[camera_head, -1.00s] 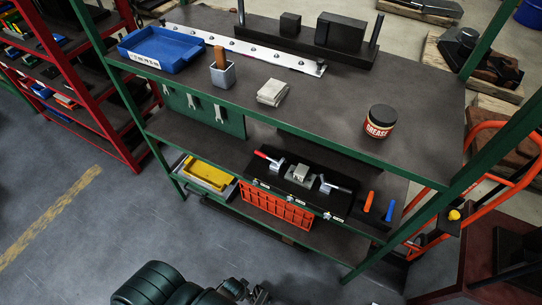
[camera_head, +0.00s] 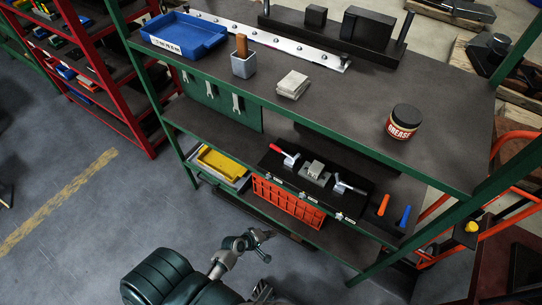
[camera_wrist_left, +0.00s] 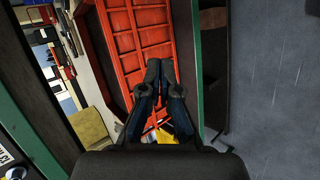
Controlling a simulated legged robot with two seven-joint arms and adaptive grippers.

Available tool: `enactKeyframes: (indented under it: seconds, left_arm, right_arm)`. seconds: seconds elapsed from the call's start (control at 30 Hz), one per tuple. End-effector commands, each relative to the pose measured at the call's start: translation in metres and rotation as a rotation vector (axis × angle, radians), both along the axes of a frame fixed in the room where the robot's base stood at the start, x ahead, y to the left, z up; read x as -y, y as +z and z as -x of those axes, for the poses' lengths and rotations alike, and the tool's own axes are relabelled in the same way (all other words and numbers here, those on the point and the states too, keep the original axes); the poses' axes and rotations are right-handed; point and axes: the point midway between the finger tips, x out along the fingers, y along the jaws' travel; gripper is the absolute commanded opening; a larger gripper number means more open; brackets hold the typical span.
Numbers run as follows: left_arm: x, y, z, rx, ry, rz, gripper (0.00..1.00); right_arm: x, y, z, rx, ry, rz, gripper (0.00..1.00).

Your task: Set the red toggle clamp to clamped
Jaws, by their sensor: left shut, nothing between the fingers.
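The red toggle clamp (camera_head: 284,154) is on a black fixture plate (camera_head: 327,202) on the middle shelf. Its red handle slants up to the left; I cannot tell from this distance whether the clamp is closed. A grey metal block (camera_head: 315,172) sits to its right, then a second clamp with a pale handle (camera_head: 348,186). My left gripper (camera_head: 267,245) is low in front of the shelf unit, apart from the clamp. In the left wrist view its fingers (camera_wrist_left: 160,75) are together and empty, with the clamp not visible there. My right gripper is not seen.
An orange crate (camera_head: 287,201) and a yellow bin (camera_head: 222,164) are below the middle shelf. A grease tin (camera_head: 404,122) is on the top shelf, which overhangs the fixture. The floor in front is free.

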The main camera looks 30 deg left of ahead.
Motion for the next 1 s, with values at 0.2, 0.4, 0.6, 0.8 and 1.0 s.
enactKeyframes:
  seconds: [0.2, 0.4, 0.6, 0.8, 1.0]
  left_arm:
    - [-0.059, 0.138, -0.079, 0.206, 0.498, 0.773, 0.0]
    - [-0.109, 0.199, -0.097, 0.285, 0.697, 1.248, 0.0]
    - [-0.132, 0.219, -0.099, 0.308, 0.763, 1.448, 0.0]
    - [-0.133, 0.222, -0.1, 0.309, 0.767, 1.469, 0.0]
    - [-0.133, 0.221, -0.101, 0.308, 0.767, 1.466, 0.0]
  right_arm:
    - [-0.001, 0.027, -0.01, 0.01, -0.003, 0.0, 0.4]
    - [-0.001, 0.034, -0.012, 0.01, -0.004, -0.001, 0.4]
    - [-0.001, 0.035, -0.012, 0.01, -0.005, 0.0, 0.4]
    - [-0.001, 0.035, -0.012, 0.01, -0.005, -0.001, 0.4]
    - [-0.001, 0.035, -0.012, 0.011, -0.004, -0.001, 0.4]
